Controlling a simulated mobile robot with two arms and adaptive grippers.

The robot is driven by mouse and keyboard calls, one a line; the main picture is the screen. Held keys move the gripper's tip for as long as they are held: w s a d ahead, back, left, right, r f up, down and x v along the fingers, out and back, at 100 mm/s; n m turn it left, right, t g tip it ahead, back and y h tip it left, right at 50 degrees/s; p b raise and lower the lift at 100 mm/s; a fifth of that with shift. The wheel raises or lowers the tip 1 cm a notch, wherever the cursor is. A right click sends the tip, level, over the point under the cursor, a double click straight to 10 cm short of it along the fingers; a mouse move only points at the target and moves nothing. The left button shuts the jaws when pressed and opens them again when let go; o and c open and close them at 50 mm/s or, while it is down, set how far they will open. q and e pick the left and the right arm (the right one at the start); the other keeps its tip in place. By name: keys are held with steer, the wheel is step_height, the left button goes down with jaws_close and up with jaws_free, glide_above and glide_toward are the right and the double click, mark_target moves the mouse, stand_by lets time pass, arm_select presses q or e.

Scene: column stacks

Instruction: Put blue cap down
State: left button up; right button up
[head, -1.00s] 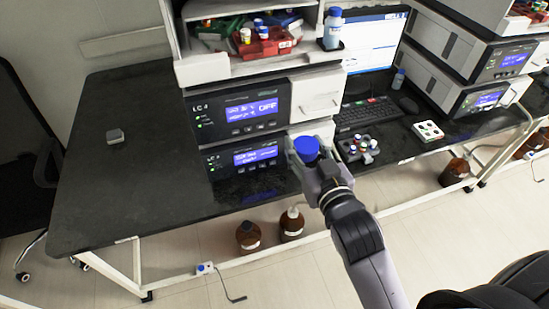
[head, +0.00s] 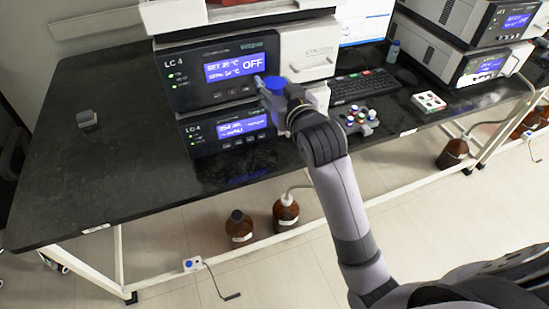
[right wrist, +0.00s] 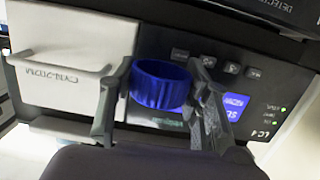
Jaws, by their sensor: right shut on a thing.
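The blue cap (right wrist: 160,84) is a ridged round cap held between the two fingers of my right gripper (right wrist: 160,78) in the right wrist view. In the head view the cap (head: 275,84) shows at the end of my right arm, in front of the LC stack. My right gripper (head: 272,88) is shut on it, above the dark bench (head: 120,160) and close to the front of the instruments. My left gripper is not in view.
The LC 4 modules (head: 212,70) stand stacked behind the cap. A vial rack (head: 357,118), a keyboard (head: 350,86) and a white box (head: 428,101) lie to the right. The bench's left part is mostly clear, with a small grey object (head: 87,118). Brown bottles (head: 286,213) stand below.

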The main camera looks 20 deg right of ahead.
mark_target(274, 161)
step_height(274, 161, down, 23)
steer(key=b, duration=0.2)
steer(key=shift+b, duration=0.3)
steer(key=shift+r, duration=0.1)
steer(key=shift+s+f+b, duration=0.15)
steer(key=shift+f+b, duration=0.15)
steer(key=shift+f, duration=0.4)
steer(key=o, duration=0.8)
steer(key=shift+f, duration=0.3)
steer(key=shift+a+r, duration=0.1)
steer(key=shift+r, duration=0.4)
steer(key=s+r, duration=0.3)
steer(key=s, duration=0.8)
steer(key=shift+s+d+p, duration=0.3)
steer(key=shift+s+p, duration=0.05)
steer(key=shift+p, duration=0.05)
